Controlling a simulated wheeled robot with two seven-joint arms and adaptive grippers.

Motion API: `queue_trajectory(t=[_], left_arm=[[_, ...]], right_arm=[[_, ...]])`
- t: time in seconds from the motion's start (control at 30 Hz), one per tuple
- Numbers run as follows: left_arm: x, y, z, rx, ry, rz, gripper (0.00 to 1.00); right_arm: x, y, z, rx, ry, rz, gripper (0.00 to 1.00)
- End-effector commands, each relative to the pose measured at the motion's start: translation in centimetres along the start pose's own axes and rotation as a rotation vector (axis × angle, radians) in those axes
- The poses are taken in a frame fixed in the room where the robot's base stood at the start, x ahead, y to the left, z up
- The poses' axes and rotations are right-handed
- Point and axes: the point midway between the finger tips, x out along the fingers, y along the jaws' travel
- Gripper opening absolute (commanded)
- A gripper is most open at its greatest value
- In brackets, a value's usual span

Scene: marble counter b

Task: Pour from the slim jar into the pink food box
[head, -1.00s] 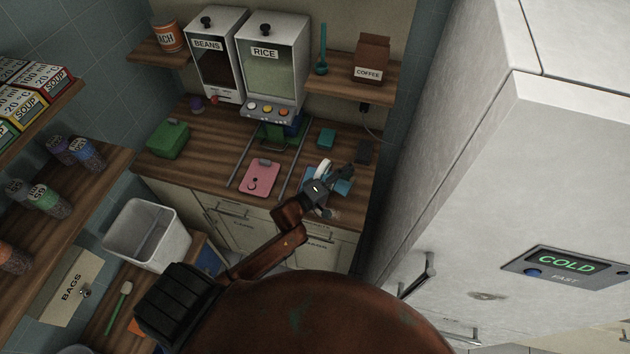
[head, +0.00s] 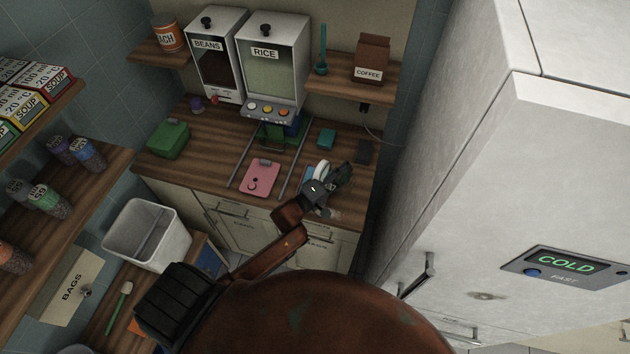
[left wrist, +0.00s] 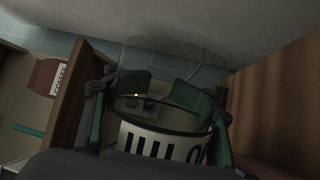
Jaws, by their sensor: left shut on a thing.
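The pink food box (head: 259,177) sits on the wooden counter, near its front edge, with a small grey tab at its far side and a dark ring mark on top. I cannot tell how deep or open it is. My left gripper (head: 336,178) is to the right of the box, at the counter's front right. It is shut on the slim jar, whose white curved band (head: 321,169) shows beside the fingers. In the left wrist view the jar's white label with black bars (left wrist: 160,143) and dark rim show between the green-padded fingers. Its contents are unclear. My right gripper is out of view.
A green box (head: 168,139) is at the left, a small teal box (head: 326,138) behind the gripper. Two grey rails flank the pink box. A tall white fridge (head: 480,200) bounds the right.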

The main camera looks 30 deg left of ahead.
Motion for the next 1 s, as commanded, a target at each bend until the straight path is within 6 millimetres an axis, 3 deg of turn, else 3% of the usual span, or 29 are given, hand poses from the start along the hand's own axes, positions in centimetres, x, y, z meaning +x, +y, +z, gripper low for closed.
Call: queue_trajectory(t=[0.17, 0.27, 0.33, 0.57, 1.0], left_arm=[[0.0, 0.1, 0.0, -0.005, 0.001, 0.004, 0.00], [0.2, 0.2, 0.5, 0.136, -0.022, -0.051, 0.00], [0.5, 0.0, 1.2, 0.201, -0.030, -0.085, 0.00], [0.6, -0.7, 1.6, 0.241, -0.034, -0.099, 0.00], [0.8, -0.6, 2.0, 0.456, -0.065, -0.186, 0.00]], right_arm=[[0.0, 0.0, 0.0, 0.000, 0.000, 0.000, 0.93], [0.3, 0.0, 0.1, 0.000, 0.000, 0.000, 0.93], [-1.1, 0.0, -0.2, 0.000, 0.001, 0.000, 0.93], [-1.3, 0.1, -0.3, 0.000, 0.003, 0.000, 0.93], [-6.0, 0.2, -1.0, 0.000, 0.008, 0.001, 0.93]])
